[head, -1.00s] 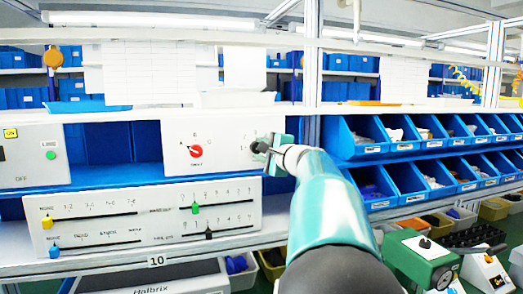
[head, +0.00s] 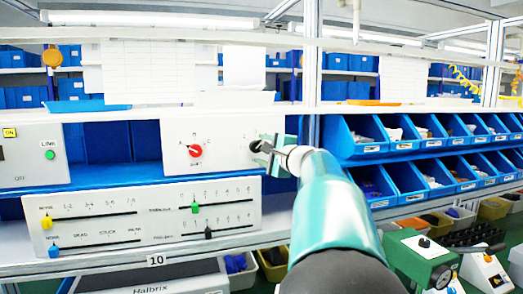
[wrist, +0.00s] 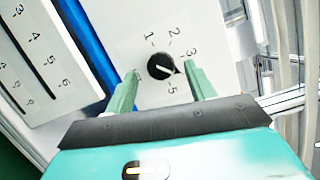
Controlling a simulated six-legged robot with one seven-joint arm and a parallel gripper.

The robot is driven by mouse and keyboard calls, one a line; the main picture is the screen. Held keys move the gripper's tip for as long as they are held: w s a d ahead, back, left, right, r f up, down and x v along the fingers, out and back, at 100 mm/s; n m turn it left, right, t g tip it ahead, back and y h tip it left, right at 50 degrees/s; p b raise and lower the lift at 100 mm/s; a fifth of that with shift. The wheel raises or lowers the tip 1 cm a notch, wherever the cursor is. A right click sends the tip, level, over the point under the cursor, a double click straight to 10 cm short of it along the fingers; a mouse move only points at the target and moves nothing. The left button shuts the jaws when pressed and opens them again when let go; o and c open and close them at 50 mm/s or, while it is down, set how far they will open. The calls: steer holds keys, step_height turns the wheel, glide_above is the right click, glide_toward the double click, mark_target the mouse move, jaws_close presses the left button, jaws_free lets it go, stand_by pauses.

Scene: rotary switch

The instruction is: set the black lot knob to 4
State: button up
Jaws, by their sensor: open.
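The black knob (wrist: 160,66) sits on a white panel in the wrist view, with the marks 1, 2, 3 and 5 visible around it. Its pale pointer aims to the lower right, between the 3 and the 5, where my right finger covers part of the panel. My gripper (wrist: 163,88) is open, with one green finger on each side of the knob and a visible gap to it. In the head view, the black knob (head: 256,146) shows at the panel's right side, just left of my gripper (head: 270,151), which partly covers its scale.
A red knob labelled shift (head: 196,151) is on the same panel, to the left. Below is a slider panel (head: 146,214) with yellow, green, blue and black handles. Blue bins (head: 365,148) fill the shelves to the right.

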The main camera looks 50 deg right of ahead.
steer(key=s+a, duration=0.2)
steer(key=s, duration=1)
steer(key=shift+a, duration=0.2)
steer(key=shift+s, duration=0.1)
steer(key=w+a+f+n+g+y, duration=0.1)
steer(key=a+f+n+g+y, duration=0.15)
steer(key=a+f, duration=0.45)
steer(key=w+a+f+n+g+y, duration=0.2)
steer(key=a+n, duration=0.2)
steer(key=a, duration=0.7)
steer(key=w+a+f+n+g+y, duration=0.15)
steer(key=a+f+n, duration=0.3)
steer(key=a, duration=0.45)
steer(key=s+a+f+n+g+h, duration=0.2)
steer(key=s+a+f+n+g, duration=0.4)
steer(key=s+a+f+n, duration=0.5)
step_height(320, 180, down, 4)
steer(key=s+a, duration=0.2)
steer(key=shift+a+f+n+h, duration=0.15)
steer(key=shift+a+n+h, duration=0.15)
steer(key=shift+a, duration=0.05)
steer(key=shift+w, duration=0.1)
